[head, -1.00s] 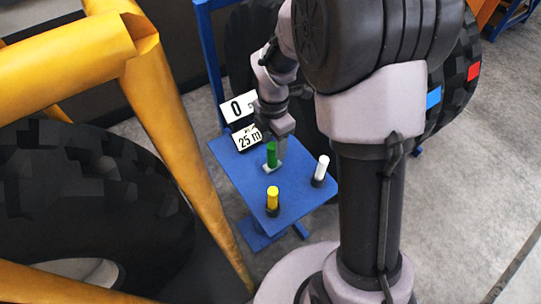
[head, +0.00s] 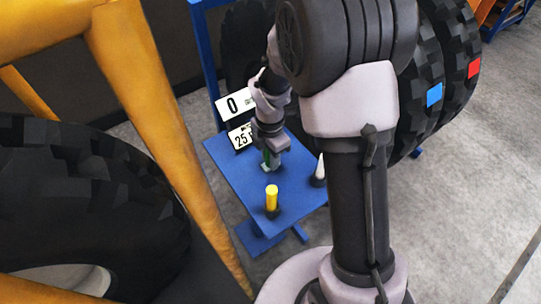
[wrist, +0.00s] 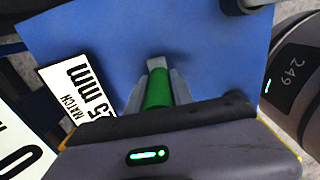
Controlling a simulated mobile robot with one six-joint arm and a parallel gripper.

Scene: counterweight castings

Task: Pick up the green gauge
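The green gauge (wrist: 157,92) is an upright green cylinder on a small pale pad (head: 266,168) on the blue stand. In the head view only a sliver of the green gauge (head: 267,159) shows below my gripper (head: 268,156), which has come down over it. In the wrist view my gripper's two grey fingers (wrist: 157,88) lie along both sides of the gauge, very near it. I cannot tell whether they touch it or are closed on it. The gauge's near end is hidden by my gripper's body.
The blue stand (head: 240,185) also bears a yellow gauge (head: 272,197) at the front and a white gauge (head: 320,170) at the right. White cards, "0" (head: 233,104) and "25" (head: 238,139), stand at its back. A yellow frame (head: 150,130) and large tyres flank it.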

